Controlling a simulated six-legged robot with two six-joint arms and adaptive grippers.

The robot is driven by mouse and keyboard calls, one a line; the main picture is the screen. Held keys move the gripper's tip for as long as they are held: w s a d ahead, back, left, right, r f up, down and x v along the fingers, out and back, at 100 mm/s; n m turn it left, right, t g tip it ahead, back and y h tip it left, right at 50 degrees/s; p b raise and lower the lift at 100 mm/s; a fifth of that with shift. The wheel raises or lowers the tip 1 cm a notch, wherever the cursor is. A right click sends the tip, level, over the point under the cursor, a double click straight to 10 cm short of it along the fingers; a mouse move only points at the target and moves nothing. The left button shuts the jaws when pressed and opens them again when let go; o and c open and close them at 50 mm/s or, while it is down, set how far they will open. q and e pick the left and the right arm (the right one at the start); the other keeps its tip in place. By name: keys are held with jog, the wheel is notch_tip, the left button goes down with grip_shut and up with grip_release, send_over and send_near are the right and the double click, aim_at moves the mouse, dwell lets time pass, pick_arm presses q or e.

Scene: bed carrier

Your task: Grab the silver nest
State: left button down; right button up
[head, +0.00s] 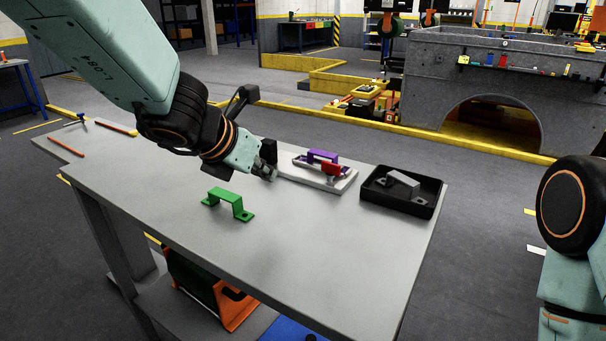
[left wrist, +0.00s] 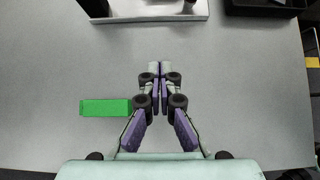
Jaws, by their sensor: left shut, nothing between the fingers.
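A pale silver plate-like nest (head: 300,174) lies on the grey table, with a purple bracket (head: 322,156) and a red block (head: 332,170) on it. Its near edge also shows at the top of the left wrist view (left wrist: 180,15). My left gripper (head: 268,172) hangs over the table near the nest's left end. In the left wrist view its fingers (left wrist: 160,72) are together and empty, with bare table beneath and the nest beyond the tips. My right arm shows at the right edge; its gripper is out of view.
A green bracket (head: 230,203) stands on the table (head: 270,240) on the near side of the left gripper. A black tray (head: 416,208) with a grey bracket (head: 403,183) sits right of the nest. Small rods lie at the table's far left. The near tabletop is clear.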

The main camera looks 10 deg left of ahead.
aim_at(304, 184)
pick_arm(q)
jog(key=shift+w+d+f, duration=0.1)
jog(key=shift+w+d, duration=0.05)
jog(key=shift+w, duration=0.05)
jog(key=shift+f+b, duration=0.35)
jog(key=shift+f, duration=0.1)
jog(key=b+x, duration=0.2)
jog(key=x, duration=0.6)
jog(key=shift+f, duration=0.1)
jog(key=w+p, duration=0.1)
jog(key=w+d, duration=0.1)
jog(key=w, duration=0.1)
jog(key=shift+w+d+p, duration=0.15)
jog(key=shift+w+p, duration=0.05)
jog(key=shift+p, duration=0.15)
jog(key=shift+w+d, duration=0.15)
jog(key=shift+w, duration=0.25)
jog(key=shift+s, duration=0.1)
jog(key=shift+s, duration=0.1)
